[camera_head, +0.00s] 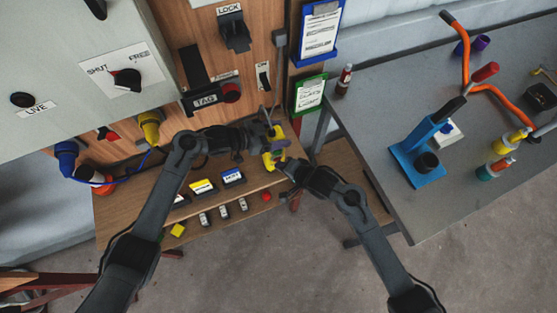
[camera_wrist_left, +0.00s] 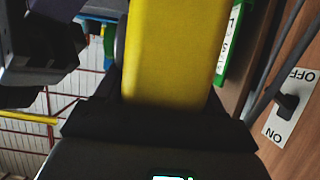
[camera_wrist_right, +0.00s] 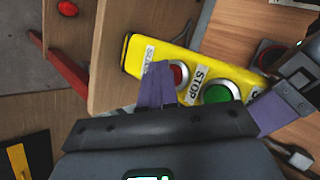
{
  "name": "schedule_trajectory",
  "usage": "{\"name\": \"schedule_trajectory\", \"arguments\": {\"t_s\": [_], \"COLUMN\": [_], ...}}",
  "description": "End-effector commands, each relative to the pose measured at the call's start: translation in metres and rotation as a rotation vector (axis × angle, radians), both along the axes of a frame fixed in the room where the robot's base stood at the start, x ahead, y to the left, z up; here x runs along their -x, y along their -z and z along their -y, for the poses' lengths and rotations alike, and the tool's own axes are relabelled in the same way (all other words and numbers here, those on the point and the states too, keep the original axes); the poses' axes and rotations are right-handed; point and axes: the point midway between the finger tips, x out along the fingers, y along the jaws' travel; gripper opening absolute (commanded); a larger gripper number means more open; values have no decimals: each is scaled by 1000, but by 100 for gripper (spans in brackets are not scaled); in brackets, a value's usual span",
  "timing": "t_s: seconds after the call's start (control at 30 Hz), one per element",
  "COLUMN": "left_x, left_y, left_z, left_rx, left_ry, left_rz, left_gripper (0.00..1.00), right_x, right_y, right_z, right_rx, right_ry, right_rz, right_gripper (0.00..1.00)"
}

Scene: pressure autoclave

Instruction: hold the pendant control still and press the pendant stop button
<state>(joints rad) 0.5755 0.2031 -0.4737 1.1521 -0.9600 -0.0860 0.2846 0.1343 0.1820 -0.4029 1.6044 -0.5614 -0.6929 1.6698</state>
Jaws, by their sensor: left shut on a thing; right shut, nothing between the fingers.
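The pendant control (camera_head: 267,161) is a yellow box hanging at the front of the wooden panel. My left gripper (camera_head: 275,143) is shut on it; the yellow body fills the middle of the left wrist view (camera_wrist_left: 172,50). The right wrist view shows the pendant's face (camera_wrist_right: 135,55) tilted, with a red button (camera_wrist_right: 180,73), a green button (camera_wrist_right: 219,94) and a STOP label (camera_wrist_right: 197,84) between them. My right gripper (camera_wrist_right: 160,72) is shut and empty, its purple fingertips over the face beside the red button, partly covering it. I cannot tell whether they touch.
A wooden shelf (camera_head: 215,208) with several small labelled blocks lies below the pendant. A red knob (camera_head: 267,197) is near its right end. A green clipboard (camera_head: 309,93) hangs above right. The grey table (camera_head: 370,110) with tools stands at right.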

Motion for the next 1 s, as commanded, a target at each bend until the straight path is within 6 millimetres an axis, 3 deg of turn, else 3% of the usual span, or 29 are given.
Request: {"name": "schedule_trajectory", "arguments": {"t_s": [1.0], "left_x": [1], "left_y": [1], "left_z": [0], "left_rx": [-1], "left_ry": [1], "left_rz": [-2], "left_gripper": [21], "right_x": [20], "right_y": [0], "right_z": [8], "right_rx": [0], "right_ry": [1], "right_rz": [1], "right_gripper": [0]}}
